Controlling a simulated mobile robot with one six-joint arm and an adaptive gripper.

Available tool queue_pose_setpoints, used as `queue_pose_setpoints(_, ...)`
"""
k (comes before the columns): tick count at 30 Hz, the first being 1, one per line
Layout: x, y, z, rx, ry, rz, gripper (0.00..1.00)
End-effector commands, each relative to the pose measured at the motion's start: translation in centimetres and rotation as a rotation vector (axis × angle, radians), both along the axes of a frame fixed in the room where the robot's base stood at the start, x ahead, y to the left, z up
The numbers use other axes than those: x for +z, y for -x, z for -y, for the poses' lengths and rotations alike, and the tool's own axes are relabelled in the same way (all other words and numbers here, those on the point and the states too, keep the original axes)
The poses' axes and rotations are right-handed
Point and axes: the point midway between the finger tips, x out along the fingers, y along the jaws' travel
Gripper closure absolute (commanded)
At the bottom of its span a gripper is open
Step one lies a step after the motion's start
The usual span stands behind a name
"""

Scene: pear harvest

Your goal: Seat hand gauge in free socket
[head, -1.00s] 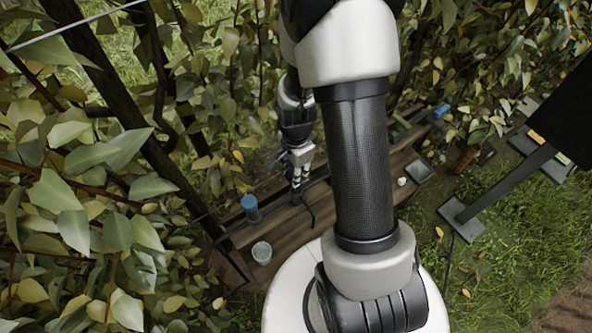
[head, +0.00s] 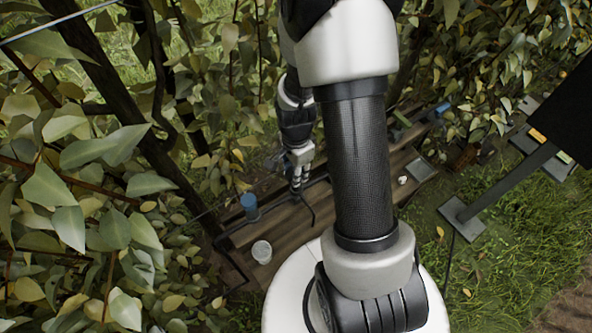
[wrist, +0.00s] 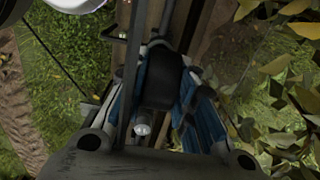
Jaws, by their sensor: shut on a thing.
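My gripper (head: 299,186) hangs over the wooden bench (head: 288,217) in the head view, behind my arm's dark tube. In the wrist view its two blue-lined fingers (wrist: 162,105) are shut on a dark, rounded thing (wrist: 163,82), which I take to be the hand gauge. A short pale cylinder end (wrist: 142,128) shows just below it; I cannot tell if it belongs to the gauge. In the head view the gauge is too small to make out. I cannot pick out the free socket in either view, nor tell whether the gauge touches anything.
A blue-topped container (head: 249,206) and a pale cup (head: 262,252) stand on the bench left of my gripper. A small white item (head: 402,180) and a grey plate (head: 420,170) lie to the right. Leafy branches (head: 100,225) crowd the left; a dark post (head: 505,180) stands right.

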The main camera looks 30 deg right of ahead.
Motion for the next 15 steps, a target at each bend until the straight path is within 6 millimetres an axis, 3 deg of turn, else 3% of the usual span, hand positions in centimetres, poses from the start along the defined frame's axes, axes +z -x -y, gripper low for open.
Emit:
queue_pose_setpoints(7,-0.43,-0.02,0.01,0.000,0.000,0.000,1.00)
queue_pose_setpoints(8,-0.39,-0.02,0.01,0.000,0.000,0.000,0.74)
queue_pose_setpoints(15,-0.36,-0.01,0.00,0.000,0.000,0.000,0.58)
